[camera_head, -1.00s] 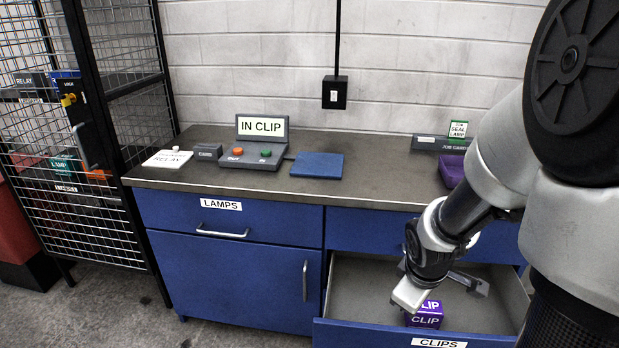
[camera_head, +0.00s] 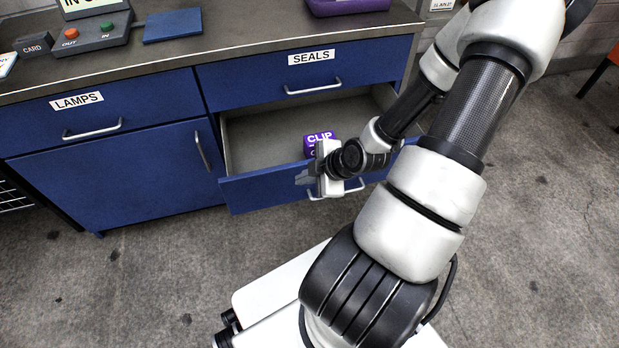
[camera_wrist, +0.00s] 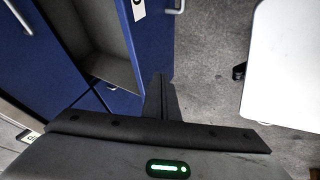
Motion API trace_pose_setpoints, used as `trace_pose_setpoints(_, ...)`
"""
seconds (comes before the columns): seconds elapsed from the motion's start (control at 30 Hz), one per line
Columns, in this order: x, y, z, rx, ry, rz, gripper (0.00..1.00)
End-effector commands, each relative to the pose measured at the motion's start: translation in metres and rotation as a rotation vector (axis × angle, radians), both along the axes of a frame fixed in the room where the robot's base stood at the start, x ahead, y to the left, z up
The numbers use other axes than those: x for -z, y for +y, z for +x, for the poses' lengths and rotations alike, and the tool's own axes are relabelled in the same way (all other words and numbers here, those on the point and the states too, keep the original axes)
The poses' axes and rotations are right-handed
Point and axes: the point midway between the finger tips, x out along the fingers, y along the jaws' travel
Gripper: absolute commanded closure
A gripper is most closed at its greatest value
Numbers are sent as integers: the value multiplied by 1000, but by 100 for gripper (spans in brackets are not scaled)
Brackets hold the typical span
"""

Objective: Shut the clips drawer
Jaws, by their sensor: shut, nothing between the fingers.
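The clips drawer (camera_head: 262,188) is the blue lower drawer under the one labelled SEALS, and it stands pulled open. Its grey inside is visible, with a purple CLIP box (camera_head: 318,140) in it. My gripper (camera_head: 306,178) is shut and empty at the outer side of the drawer front, by its handle (camera_head: 352,187). In the wrist view my shut fingers (camera_wrist: 160,95) point at the blue drawer front (camera_wrist: 148,50), with part of its white label (camera_wrist: 138,9) showing. I cannot tell whether they touch it. My wrist covers part of the front.
The closed SEALS drawer (camera_head: 300,75) is above, and the closed LAMPS drawer (camera_head: 85,112) is to the left. The counter (camera_head: 250,30) carries a button console (camera_head: 95,38), a blue pad (camera_head: 172,25) and a purple tray (camera_head: 350,6). Bare concrete floor (camera_head: 150,270) lies in front.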

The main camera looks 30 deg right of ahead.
Motion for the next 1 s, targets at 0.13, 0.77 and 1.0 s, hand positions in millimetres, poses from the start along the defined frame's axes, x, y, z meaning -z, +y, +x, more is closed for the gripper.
trace_pose_setpoints(0.13,31,9,19,-3,2,2,100)
trace_pose_setpoints(0.77,36,-1,63,1,2,0,100)
trace_pose_setpoints(1.0,35,-1,64,1,2,0,100)
